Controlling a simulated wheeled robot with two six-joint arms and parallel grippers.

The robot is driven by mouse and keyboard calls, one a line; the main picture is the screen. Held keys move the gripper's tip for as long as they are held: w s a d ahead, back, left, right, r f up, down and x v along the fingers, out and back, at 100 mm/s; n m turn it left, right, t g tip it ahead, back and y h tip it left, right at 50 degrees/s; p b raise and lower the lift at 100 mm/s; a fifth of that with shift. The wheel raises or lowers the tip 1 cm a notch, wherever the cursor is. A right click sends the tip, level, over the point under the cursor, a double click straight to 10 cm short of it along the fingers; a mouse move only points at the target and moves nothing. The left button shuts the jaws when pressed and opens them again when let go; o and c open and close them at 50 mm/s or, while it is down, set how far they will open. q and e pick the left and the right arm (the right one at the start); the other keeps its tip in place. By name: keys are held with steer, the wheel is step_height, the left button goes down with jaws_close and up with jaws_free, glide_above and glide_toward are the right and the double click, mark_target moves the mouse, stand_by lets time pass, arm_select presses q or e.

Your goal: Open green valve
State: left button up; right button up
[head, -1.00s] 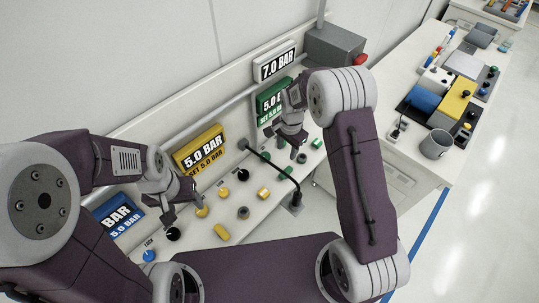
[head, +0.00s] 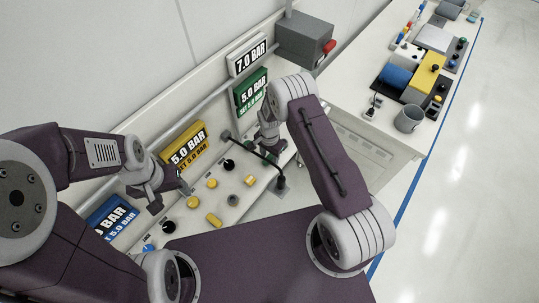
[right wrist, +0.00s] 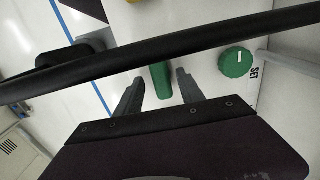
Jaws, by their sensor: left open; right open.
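A green lever-shaped valve handle (right wrist: 160,80) shows in the right wrist view, between the tips of my right gripper (right wrist: 160,92). The fingers are open and apart from it; I cannot tell how high they are above it. A round green knob (right wrist: 237,62) with a white mark sits to its right, by a "SET" label. My left gripper (head: 168,198) is open and empty over the panel, near the yellow controls.
A black bar (right wrist: 190,43) crosses the right wrist view close above the fingers. A yellow display (head: 187,148), a blue display (head: 112,218) and a 7.0 BAR display (head: 248,56) line the panel.

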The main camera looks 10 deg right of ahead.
steer(key=shift+w+a, duration=0.1)
steer(key=shift+a, duration=0.05)
jaws_close()
steer(key=n+b, duration=0.2)
steer(key=n, duration=0.1)
steer(key=shift+f+b, duration=0.2)
steer(key=shift+b, duration=0.2)
steer(key=n+b, duration=0.3)
steer(key=n, duration=0.2)
steer(key=shift+r+n, duration=0.1)
steer(key=shift+n, duration=0.2)
steer(key=n+b, duration=0.1)
steer(key=n, duration=0.3)
steer(key=shift+n+b, duration=0.3)
steer(key=shift+b, duration=0.1)
steer(key=n+b, duration=0.1)
steer(key=n, duration=0.3)
steer(key=shift+w+r+n, duration=0.1)
steer(key=shift+r+n, duration=0.05)
steer(key=shift+n, duration=0.15)
